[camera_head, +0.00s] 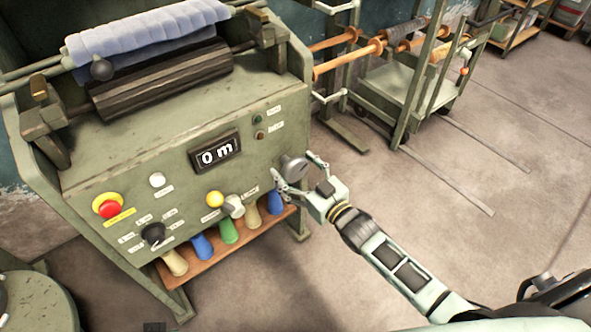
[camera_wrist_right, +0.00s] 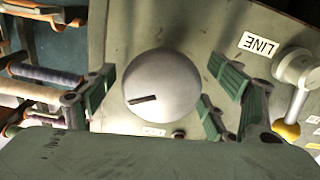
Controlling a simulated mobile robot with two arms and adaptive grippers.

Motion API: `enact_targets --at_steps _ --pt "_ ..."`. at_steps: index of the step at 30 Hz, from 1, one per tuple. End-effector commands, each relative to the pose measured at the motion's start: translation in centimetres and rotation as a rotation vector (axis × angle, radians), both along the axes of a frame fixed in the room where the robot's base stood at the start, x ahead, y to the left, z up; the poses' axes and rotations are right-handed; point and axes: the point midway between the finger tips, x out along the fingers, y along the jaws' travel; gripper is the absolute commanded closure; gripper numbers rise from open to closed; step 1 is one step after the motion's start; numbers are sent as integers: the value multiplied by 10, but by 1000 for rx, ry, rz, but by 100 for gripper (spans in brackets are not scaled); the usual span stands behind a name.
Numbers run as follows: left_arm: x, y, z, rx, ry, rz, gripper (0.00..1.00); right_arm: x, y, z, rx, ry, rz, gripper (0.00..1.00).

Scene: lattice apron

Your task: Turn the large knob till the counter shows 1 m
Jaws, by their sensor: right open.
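The large knob (camera_head: 292,165) is grey and round, at the right end of the machine's green front panel. It also shows in the right wrist view (camera_wrist_right: 165,82), with a dark slot-like mark pointing left. My right gripper (camera_head: 297,172) is open at the knob. In the right wrist view its green fingers (camera_wrist_right: 162,85) stand on either side of the knob, with visible gaps between pads and knob. The counter (camera_head: 216,152) is a dark window reading "0 m". My left gripper is not in view.
A red button (camera_head: 109,207) and black dial (camera_head: 153,234) are on the panel's left. A cart (camera_head: 410,85) stands behind, right.

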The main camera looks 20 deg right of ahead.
Motion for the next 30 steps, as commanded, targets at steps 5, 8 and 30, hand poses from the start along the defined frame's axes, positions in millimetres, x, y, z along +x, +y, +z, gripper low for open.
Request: enact_targets --at_steps 5,8,30 --pt "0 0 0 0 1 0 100 0 0 0 0 0 0 21" --pt "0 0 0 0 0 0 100 0 0 0 0 0 0 30" --pt "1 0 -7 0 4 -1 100 0 -1 1 48 18 -2 65"
